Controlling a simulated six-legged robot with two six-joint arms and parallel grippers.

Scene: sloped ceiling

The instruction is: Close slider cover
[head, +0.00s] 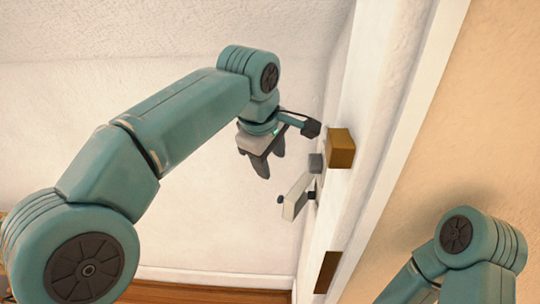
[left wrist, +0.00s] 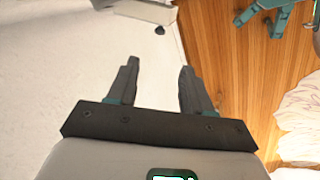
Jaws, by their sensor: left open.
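A light grey flat piece with dark knobs (head: 297,196) juts from the white vertical panel; it may be the slider cover, but I cannot tell for sure. A pale piece with a dark knob (left wrist: 148,11), likely the same one, shows at the top edge of the left wrist view, partly cut off. My left gripper (head: 270,163) is open and empty, above and left of the grey piece and apart from it. Its two fingers also show in the left wrist view (left wrist: 159,67), with nothing between them. My right gripper is out of view.
A brown-gold block (head: 341,150) and a grey cylinder (head: 317,163) stick out from the white panel above the grey piece. A dark brown plate (head: 327,271) sits lower on it. Wooden floor (left wrist: 225,60) shows in the left wrist view. The space left of the panel looks free.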

